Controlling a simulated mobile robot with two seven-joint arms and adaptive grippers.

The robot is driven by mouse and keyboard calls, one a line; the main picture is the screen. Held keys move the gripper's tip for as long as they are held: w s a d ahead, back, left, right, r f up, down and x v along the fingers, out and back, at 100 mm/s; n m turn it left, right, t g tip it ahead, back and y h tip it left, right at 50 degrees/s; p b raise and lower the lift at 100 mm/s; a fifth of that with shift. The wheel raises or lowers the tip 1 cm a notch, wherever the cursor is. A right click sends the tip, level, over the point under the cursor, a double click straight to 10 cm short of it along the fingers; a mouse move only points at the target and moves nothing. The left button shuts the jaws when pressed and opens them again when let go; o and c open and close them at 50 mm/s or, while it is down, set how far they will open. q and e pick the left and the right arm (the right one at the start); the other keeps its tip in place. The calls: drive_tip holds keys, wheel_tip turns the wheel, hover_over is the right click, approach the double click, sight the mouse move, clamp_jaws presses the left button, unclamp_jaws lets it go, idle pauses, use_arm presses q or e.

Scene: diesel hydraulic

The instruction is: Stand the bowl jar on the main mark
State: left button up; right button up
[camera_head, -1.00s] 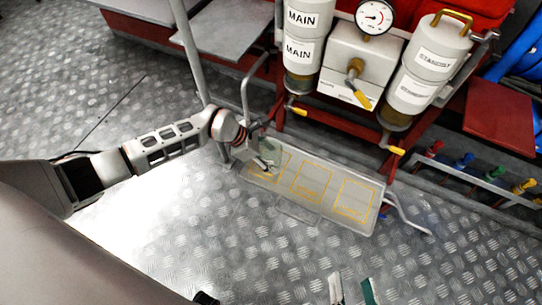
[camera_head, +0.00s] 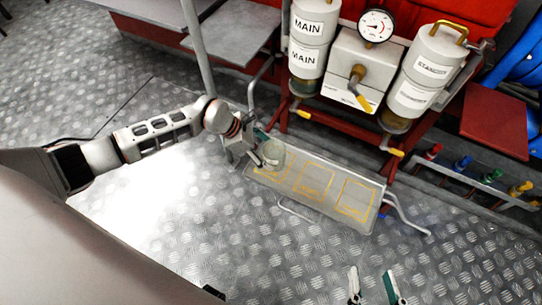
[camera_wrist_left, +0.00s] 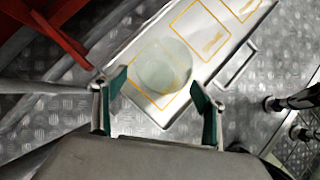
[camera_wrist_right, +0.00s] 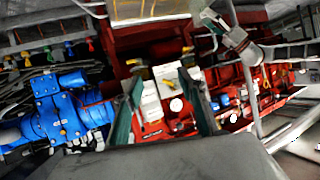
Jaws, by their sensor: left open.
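The bowl jar (camera_head: 272,153), a clear, pale greenish round vessel, stands upright on the leftmost yellow-outlined square of the tray (camera_head: 284,205). In the left wrist view the jar (camera_wrist_left: 166,66) sits mostly inside that square outline (camera_wrist_left: 147,108). The square's label is covered by the jar. My left gripper (camera_head: 258,148) is at the tray's left end, beside the jar. Its fingers (camera_wrist_left: 159,84) are spread apart on the near side of the jar, with visible gaps. My right gripper (camera_head: 373,284) is open and empty at the bottom of the head view, away from the tray.
Two more outlined squares (camera_head: 314,180) on the tray are empty; their lettering is too small to read. Behind the tray stand MAIN canisters (camera_head: 307,58), STANDBY canisters (camera_head: 418,95) and a yellow-handled valve (camera_head: 359,88). A grey post (camera_head: 196,50) rises near my left arm.

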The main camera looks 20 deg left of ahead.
use_arm(q)
drive_tip(key=p+v, duration=0.1)
drive_tip(key=v, duration=0.5)
drive_tip(key=shift+r+p, duration=0.2)
drive_tip(key=shift+p, duration=0.1)
use_arm(e)
drive_tip(key=shift+s+d+f+n+g, duration=0.2)
drive_tip(key=shift+d+f+n+g, duration=0.15)
drive_tip(key=shift+d, duration=0.4)
use_arm(q)
drive_tip(key=shift+s, duration=0.1)
